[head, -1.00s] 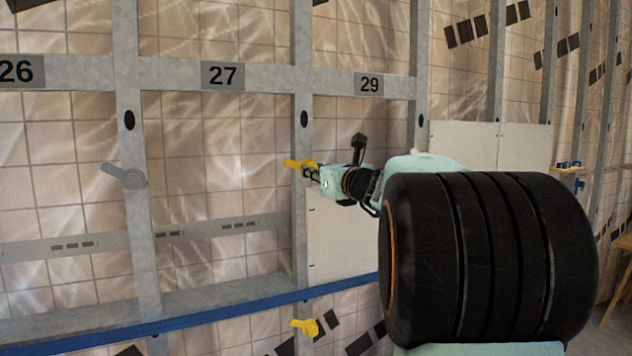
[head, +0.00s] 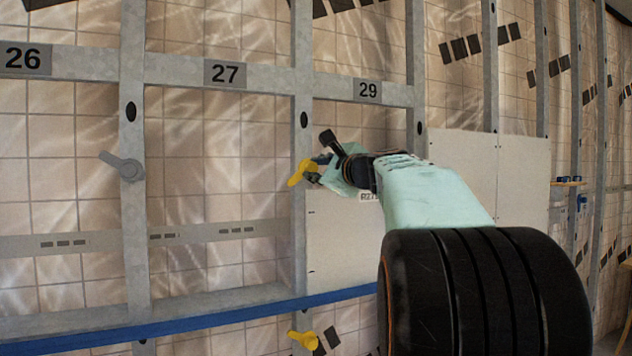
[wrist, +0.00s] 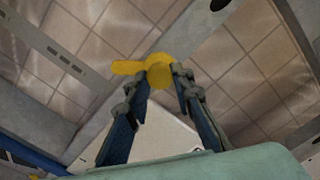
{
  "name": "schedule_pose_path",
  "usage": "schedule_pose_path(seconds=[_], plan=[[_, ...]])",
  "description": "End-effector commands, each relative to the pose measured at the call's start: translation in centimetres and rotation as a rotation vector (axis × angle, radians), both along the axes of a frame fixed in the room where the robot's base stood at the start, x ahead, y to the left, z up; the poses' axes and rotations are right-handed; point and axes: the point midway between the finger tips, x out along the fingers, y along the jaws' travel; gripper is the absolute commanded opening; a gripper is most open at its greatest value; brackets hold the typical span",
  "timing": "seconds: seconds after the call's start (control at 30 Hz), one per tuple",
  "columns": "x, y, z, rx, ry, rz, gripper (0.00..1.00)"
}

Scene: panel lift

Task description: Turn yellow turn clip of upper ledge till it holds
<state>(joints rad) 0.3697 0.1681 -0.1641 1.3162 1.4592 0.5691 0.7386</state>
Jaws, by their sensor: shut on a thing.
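The yellow turn clip (head: 299,175) sits on the grey upright post at the upper left corner of a white panel (head: 338,245). Its handle slopes down to the left in the head view. My gripper (head: 313,169) comes from the right and is shut on the clip. In the wrist view the clip (wrist: 157,72) shows at the fingertips of my gripper (wrist: 160,84), with its handle pointing left beyond the fingers. The gripper partly hides where the clip meets the post and the panel's upper edge.
A second yellow clip (head: 303,340) sits lower, below the blue rail (head: 210,320). A grey clip (head: 122,166) is on the post to the left. More white panels (head: 475,175) stand at right. The bays under labels 26 and 27 have no white panel.

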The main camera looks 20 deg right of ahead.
Motion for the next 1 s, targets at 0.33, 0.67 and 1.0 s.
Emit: schedule_pose_path(seconds=[0.33, 0.67, 1.0], plan=[[0.02, -0.09, -0.44, -0.33, -0.011, -0.001, 0.0], [0.03, -0.05, -0.29, -0.626, -0.021, 0.0, 0.0], [0.01, -0.05, -0.12, -0.83, -0.027, 0.001, 0.0]])
